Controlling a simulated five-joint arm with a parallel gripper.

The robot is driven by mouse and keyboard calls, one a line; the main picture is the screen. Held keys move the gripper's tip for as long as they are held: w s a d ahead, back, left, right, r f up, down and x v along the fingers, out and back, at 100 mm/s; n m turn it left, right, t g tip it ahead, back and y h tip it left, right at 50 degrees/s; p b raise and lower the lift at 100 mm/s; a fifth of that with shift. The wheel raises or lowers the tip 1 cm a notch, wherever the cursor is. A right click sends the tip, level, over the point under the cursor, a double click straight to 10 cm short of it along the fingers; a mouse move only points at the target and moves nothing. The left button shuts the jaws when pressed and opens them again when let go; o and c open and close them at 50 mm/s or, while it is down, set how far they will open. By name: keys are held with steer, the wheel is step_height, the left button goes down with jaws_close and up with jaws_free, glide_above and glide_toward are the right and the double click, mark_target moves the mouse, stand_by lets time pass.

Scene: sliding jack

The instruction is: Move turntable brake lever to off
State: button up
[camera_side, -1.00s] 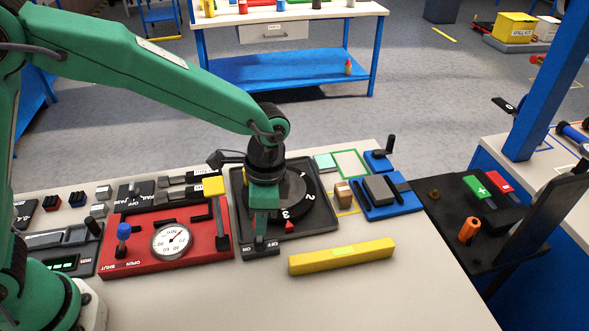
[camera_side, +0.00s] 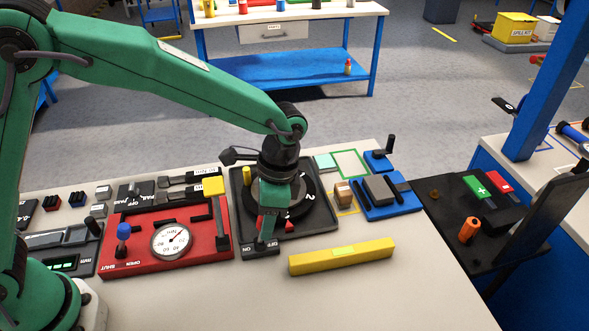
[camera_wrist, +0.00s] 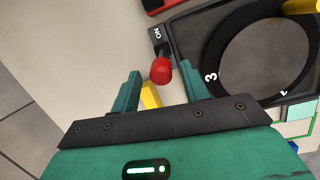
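The turntable (camera_side: 318,217) is a black disc with white numbers in a dark tray; part of it shows in the wrist view (camera_wrist: 220,68). Its brake lever has a red ball knob (camera_wrist: 161,71) in the wrist view, close to a black label plate (camera_wrist: 157,34) reading ON. My gripper (camera_side: 265,240) points down over the plate. In the wrist view my gripper (camera_wrist: 163,82) is open, with the knob between its fingers and gaps on both sides.
A red panel with a gauge (camera_side: 171,241) stands left of the turntable. A yellow bar (camera_side: 342,256) lies in front right. A blue fixture (camera_side: 391,199) with a black crank is to the right.

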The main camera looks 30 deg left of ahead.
steer(key=shift+r, duration=0.1)
steer(key=v, duration=0.7)
steer(key=shift+r, duration=0.25)
steer(key=shift+w+d, duration=0.1)
steer(key=shift+c, duration=0.5)
steer(key=shift+r, duration=0.1)
steer(key=c, duration=0.7)
steer(key=shift+n, duration=0.3)
jaws_close()
steer(key=n, duration=0.1)
steer(key=s+a+r+n, duration=0.1)
steer(key=shift+s+a+r+n+t, duration=0.1)
steer(key=shift+s+r+n+t, duration=0.05)
steer(key=shift+s+n+t, duration=0.2)
steer(key=s+a+r+n+t+h, duration=0.2)
steer(key=s+a+n+t, duration=0.2)
steer(key=n, duration=1.4)
steer(key=shift+s+a+r+h, duration=0.35)
steer(key=shift+s+a, duration=0.75)
steer(key=shift+s, duration=1.1)
